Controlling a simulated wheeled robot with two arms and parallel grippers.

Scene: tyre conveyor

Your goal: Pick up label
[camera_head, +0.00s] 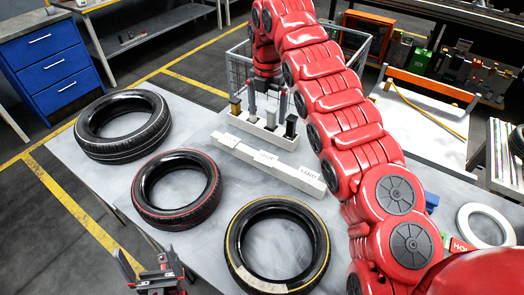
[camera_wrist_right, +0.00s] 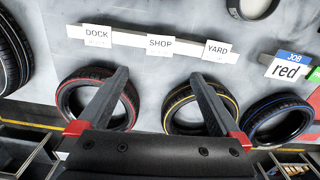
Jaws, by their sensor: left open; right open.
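Three white labels, DOCK (camera_wrist_right: 97,37), SHOP (camera_wrist_right: 160,45) and YARD (camera_wrist_right: 216,51), stand along a white bar (camera_head: 240,153) on the grey table (camera_head: 130,195). My right gripper (camera_head: 267,98) is open, over the far side of the bar near a white stand. In the right wrist view its spread fingers (camera_wrist_right: 160,72) have no label between them. My left gripper (camera_head: 148,260) is open and empty at the table's front edge.
Tyres with white (camera_head: 125,124), red (camera_head: 177,189) and yellow (camera_head: 276,246) stripes lie in front; a blue-striped tyre (camera_wrist_right: 277,119) lies right. The white stand (camera_head: 262,131) holds several dark upright pieces. A job card reading red (camera_wrist_right: 288,68) stands right. A wire cage (camera_head: 240,72) is behind.

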